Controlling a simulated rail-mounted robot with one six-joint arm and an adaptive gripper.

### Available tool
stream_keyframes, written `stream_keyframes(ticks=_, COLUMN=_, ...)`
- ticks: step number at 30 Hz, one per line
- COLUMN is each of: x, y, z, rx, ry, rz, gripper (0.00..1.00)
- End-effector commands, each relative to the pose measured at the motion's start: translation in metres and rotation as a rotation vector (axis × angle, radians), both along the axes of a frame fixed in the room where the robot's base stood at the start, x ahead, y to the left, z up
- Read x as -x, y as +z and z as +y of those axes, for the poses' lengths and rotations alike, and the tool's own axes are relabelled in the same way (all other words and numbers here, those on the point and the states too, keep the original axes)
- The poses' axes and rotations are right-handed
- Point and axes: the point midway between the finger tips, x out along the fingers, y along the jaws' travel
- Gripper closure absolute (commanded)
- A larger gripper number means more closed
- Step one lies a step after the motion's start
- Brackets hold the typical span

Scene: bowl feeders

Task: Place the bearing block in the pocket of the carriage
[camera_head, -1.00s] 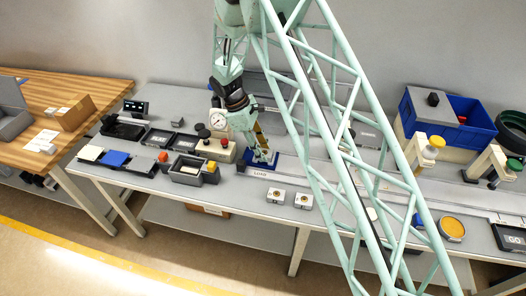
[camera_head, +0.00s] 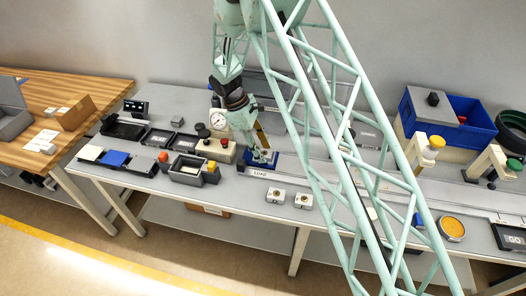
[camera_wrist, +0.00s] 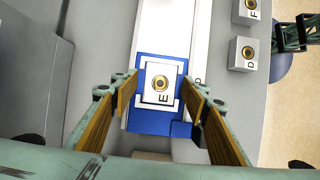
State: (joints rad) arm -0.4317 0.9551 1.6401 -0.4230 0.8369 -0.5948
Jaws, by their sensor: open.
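The blue carriage (camera_wrist: 152,125) sits on the pale rail, and its blue edge also shows in the head view (camera_head: 276,167). A light-grey bearing block (camera_wrist: 160,86) marked E, with a brass ring on top, lies within the carriage's pocket outline. It looks roughly square to the pocket; its seating depth cannot be told. My gripper (camera_wrist: 160,88) is open, with one finger on each side of the block and gaps visible between fingers and block. In the head view my gripper (camera_head: 262,156) is low over the carriage and hides the block.
Two more bearing blocks, D (camera_wrist: 242,53) and F (camera_wrist: 247,12), stand to the right; they also show near the bench's front edge. A grey open box (camera_head: 187,171) and a gauge unit (camera_head: 218,122) stand left of the carriage. Blue bin (camera_head: 467,120) at the right back.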

Motion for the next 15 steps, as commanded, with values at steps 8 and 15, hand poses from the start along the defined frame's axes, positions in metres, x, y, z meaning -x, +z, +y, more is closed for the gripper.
stream_keyframes(ticks=8, x=-0.003, y=0.027, z=0.012, rx=0.000, ry=0.002, rz=-0.003, gripper=0.58)
stream_keyframes(ticks=15, x=-0.006, y=0.060, z=0.025, rx=-0.001, ry=0.001, rz=-0.002, gripper=0.58)
